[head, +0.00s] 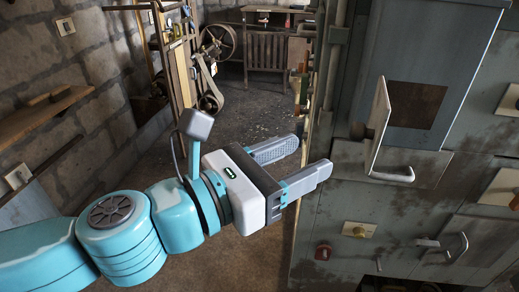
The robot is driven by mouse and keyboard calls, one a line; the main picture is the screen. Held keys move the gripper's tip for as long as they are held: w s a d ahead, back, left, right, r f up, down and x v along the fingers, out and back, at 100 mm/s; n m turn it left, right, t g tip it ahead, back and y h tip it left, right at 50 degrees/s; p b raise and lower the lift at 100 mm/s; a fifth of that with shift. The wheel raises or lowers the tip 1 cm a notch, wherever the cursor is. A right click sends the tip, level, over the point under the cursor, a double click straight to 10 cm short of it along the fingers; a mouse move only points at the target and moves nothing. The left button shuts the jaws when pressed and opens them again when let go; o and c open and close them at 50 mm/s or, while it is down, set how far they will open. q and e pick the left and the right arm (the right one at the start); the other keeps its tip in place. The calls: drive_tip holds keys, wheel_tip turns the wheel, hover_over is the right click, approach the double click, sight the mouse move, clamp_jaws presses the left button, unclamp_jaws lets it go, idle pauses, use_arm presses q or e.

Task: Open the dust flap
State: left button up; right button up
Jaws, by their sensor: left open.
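A pale flap panel (380,122) with a dark round knob (360,131) is on the front of the grey-blue cabinet (375,45). The panel is seen nearly edge-on and stands out from the cabinet face, beside a dark brown rectangular area (414,104). My left gripper (311,154) is open and empty, left of the knob and a little lower in the picture. Its two fingers point right toward the cabinet, with a visible gap to the knob. My right gripper is not in view.
Machinery with wheels (210,95) stands behind, and a wall shelf (45,110) is at left. The floor between is mostly clear.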

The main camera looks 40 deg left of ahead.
use_arm(q)
drive_tip(key=p+v, duration=0.2)
drive_tip(key=v, duration=0.3)
drive_tip(key=shift+s, duration=0.1)
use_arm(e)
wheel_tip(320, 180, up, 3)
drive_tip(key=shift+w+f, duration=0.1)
use_arm(q)
drive_tip(key=shift+s, duration=0.2)
drive_tip(key=shift+w+f, duration=0.1)
drive_tip(key=shift+w, duration=0.05)
